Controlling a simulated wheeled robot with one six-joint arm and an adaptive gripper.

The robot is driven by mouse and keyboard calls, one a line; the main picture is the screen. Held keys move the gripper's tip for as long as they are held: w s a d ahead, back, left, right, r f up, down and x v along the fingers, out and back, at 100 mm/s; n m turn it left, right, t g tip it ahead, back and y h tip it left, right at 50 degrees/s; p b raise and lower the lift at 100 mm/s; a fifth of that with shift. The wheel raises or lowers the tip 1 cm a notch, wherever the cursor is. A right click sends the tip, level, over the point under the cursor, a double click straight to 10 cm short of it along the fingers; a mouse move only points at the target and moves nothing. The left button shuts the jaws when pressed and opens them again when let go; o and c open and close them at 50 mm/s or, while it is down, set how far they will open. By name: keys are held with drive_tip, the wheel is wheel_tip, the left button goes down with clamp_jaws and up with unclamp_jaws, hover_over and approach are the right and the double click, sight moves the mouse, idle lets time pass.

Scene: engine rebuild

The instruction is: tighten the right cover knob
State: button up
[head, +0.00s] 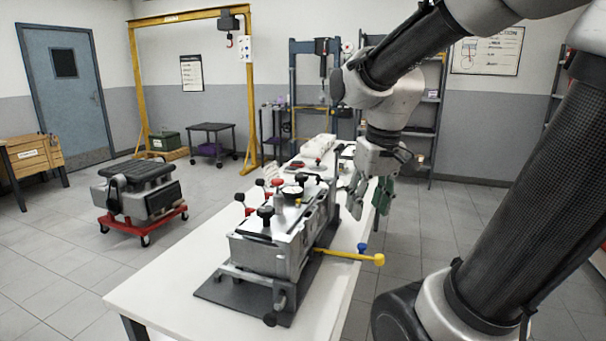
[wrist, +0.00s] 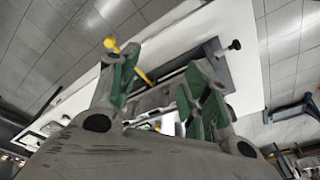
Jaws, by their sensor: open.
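The engine block (head: 290,245) stands on a dark mat on the white bench, with a cover on top. Several black and red knobs rise from it, including a large black knob (head: 265,213) at its near end. I cannot tell for certain which is the right cover knob. My gripper (head: 369,197) hangs open and empty to the right of the engine, past the bench's right edge in the picture, apart from every knob. In the wrist view its green-padded fingers (wrist: 160,88) are spread and hide much of the engine.
A wrench-like bar with a yellow end (head: 362,258) sticks out right from the engine; its yellow end (wrist: 111,43) also shows in the wrist view. The white bench (head: 165,291) has bare room at its near left. An engine on a red dolly (head: 145,220) stands left.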

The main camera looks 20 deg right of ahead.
drive_tip(key=w+d+f+n+y, duration=0.1)
drive_tip(key=w+d+f, duration=0.1)
drive_tip(key=w, duration=1.1)
drive_tip(key=w+d+f+n+y, duration=0.1)
drive_tip(key=w+d, duration=0.1)
drive_tip(key=w, duration=1.1)
drive_tip(key=n+t, duration=0.2)
drive_tip(key=n, duration=0.2)
approach(302, 175)
drive_tip(key=shift+n, duration=0.5)
drive_tip(key=x, duration=0.8)
drive_tip(key=shift+w+a+f, duration=0.1)
drive_tip(key=shift+f, duration=0.2)
drive_tip(key=c, duration=0.8)
